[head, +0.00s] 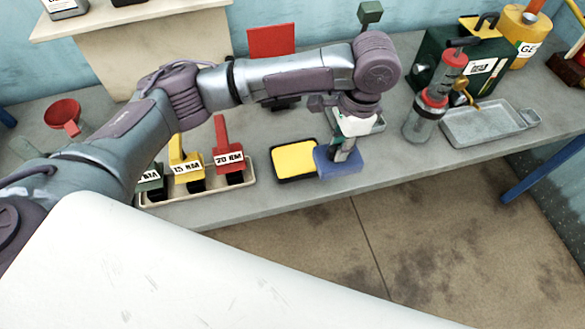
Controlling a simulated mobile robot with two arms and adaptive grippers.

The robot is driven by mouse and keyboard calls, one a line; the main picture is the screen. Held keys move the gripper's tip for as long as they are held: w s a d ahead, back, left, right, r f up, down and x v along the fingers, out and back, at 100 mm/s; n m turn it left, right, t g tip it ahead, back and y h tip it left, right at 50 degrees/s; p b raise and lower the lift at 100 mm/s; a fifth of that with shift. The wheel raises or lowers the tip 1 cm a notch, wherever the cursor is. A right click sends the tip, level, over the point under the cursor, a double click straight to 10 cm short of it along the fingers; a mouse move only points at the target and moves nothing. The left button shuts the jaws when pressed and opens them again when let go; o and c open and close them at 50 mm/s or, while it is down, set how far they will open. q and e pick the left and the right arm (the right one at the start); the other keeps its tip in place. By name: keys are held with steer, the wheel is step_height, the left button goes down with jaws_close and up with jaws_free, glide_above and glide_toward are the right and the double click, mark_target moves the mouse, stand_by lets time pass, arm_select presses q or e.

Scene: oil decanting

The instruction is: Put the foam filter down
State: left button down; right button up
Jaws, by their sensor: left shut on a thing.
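My left gripper (346,150) reaches down over the bench and is shut on a flat blue block (337,163), which looks like the foam filter. The block is close to the bench's front edge; I cannot tell whether it touches the bench top. Just left of it lies a yellow pad in a black frame (294,160), and the block's left end is next to or slightly over its right edge. My right gripper is not in view.
Right are a clear red-topped pump bottle (424,124), a metal drip tray (488,139) and a green box (428,70). A red funnel (63,114) stands far left.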

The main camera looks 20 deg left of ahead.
arm_select(q)
steer(key=w+a+f+p, duration=0.1)
steer(key=a+f, duration=0.2)
steer(key=w+a+f+p, duration=0.1)
steer(key=w+a+f, duration=0.1)
steer(key=a+f, duration=0.2)
steer(key=w+a+f+p, duration=0.1)
steer(key=a+f, duration=0.2)
steer(key=shift+w+a+f+p, duration=0.3)
steer(key=shift+w+f, duration=0.05)
steer(key=shift+f, duration=0.25)
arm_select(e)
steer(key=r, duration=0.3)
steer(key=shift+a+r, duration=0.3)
arm_select(q)
steer(key=shift+f, duration=0.15)
steer(key=c, duration=1.1)
jaws_free()
